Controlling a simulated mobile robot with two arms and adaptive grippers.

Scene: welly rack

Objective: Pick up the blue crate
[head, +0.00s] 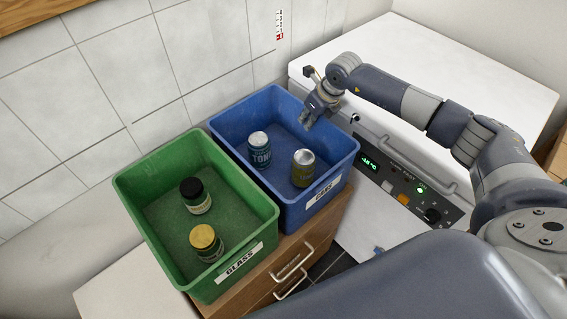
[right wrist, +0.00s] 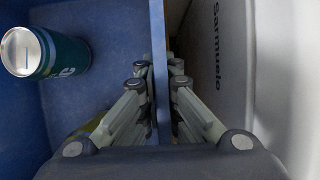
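The blue crate (head: 230,118) sits on a wooden cabinet, with a white label on its front wall. Two cans are inside it: a teal one (head: 259,150) and an olive-gold one (head: 303,168). My right gripper (head: 312,116) is at the crate's right wall. In the right wrist view, the gripper's fingers (right wrist: 162,85) lie on both sides of the blue wall (right wrist: 160,40) and look closed against it. The teal can (right wrist: 30,52) shows inside the crate there. My left gripper is not in view.
A green crate (head: 128,190) labelled GLASS, holding two jars, stands directly left of the blue crate. The wooden cabinet (head: 325,222) has handles on its front. A white appliance (head: 440,45) with a control panel stands close on the right. A tiled wall is behind.

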